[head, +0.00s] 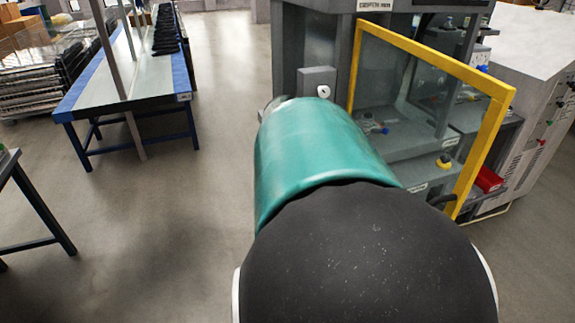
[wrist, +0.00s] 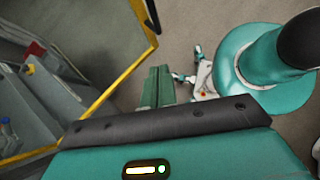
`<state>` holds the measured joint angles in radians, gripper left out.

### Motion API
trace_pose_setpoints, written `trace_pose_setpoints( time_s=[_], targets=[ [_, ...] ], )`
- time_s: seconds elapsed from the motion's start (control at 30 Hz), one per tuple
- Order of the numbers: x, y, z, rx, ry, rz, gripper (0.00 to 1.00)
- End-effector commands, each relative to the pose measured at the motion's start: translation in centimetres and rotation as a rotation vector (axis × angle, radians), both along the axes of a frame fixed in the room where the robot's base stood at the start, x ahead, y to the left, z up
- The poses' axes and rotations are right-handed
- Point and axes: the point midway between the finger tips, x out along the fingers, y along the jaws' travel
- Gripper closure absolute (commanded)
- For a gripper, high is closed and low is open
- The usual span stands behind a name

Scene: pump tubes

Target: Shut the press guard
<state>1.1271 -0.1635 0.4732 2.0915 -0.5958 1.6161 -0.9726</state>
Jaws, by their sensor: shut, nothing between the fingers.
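The press guard (head: 485,145) is a clear panel in a yellow frame. In the head view it stands open, swung out from the front of the grey press (head: 318,80), and the inside shows through the panel. A dark handle (head: 441,200) shows low near its right edge. In the wrist view the yellow frame of the guard (wrist: 112,90) runs along the left, with a dark bar (wrist: 151,14) at its upper corner. My gripper (wrist: 158,84) has its green fingers together and empty, just right of the frame, with a small gap in the picture. In the head view my arm hides it.
A grey-white cabinet (head: 535,90) with buttons stands right of the press. A red bin (head: 488,180) sits behind the guard's right edge. A blue-edged workbench (head: 130,75) is at the upper left, a dark table leg (head: 45,210) at far left. The floor between is clear.

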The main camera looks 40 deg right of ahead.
Motion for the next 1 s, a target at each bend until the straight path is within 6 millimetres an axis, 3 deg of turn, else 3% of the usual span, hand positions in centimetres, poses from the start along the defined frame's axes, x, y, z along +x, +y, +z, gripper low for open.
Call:
trace_pose_setpoints(
  time_s=[0.37, 0.63, 1.0],
  targets=[
    [-5.0, -2.0, -5.3, 0.002, 0.002, -0.005, 1.00],
    [-8.1, -3.4, -5.4, -0.001, 0.001, -0.005, 1.00],
    [-8.6, -3.6, -5.4, -0.001, 0.000, -0.001, 1.00]
  ],
)
